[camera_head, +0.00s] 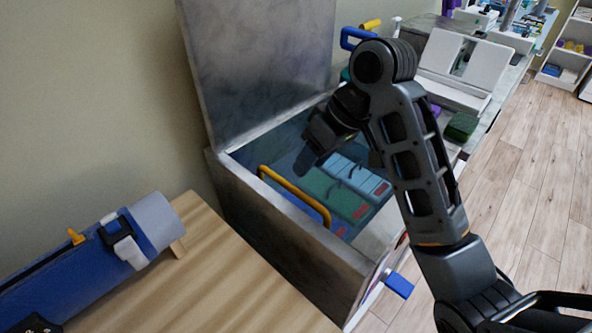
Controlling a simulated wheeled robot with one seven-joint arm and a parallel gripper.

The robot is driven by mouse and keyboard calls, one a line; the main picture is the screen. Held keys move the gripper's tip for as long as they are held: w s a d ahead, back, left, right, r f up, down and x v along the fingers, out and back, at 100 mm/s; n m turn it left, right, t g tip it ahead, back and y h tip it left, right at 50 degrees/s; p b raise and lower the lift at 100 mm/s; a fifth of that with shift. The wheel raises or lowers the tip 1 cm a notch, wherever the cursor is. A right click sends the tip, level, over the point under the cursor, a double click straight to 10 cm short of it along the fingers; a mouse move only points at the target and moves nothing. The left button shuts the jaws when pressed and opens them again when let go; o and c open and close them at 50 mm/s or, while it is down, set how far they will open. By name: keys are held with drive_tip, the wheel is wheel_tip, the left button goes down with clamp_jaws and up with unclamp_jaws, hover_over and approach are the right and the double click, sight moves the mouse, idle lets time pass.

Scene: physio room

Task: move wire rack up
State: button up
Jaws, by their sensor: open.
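An open grey metal chest (273,224) stands in the middle with its lid (262,65) raised against the wall. Inside lie several flat packs in blue and green (340,192). A yellow bar handle (296,196) shows at the near side of the chest's opening; whether it belongs to a wire rack is unclear, as the rack itself cannot be made out. My gripper (312,157) is over the chest's opening, pointing down and left, apart from the yellow handle. It is open and seems empty; its fingertips are dark and partly hard to see.
A wooden table (230,290) at the front left bears a blue roll (95,265) with a strap and buckle. A blue tab (399,285) sticks out at the chest's lower right. Counters with white holders (465,65) stand behind. The wood floor (530,190) at right is clear.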

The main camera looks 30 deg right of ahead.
sight(293, 186)
drive_tip(key=shift+b+x, duration=1.7)
drive_tip(key=shift+x, duration=2.1)
drive_tip(key=shift+c, duration=0.4)
clamp_jaws()
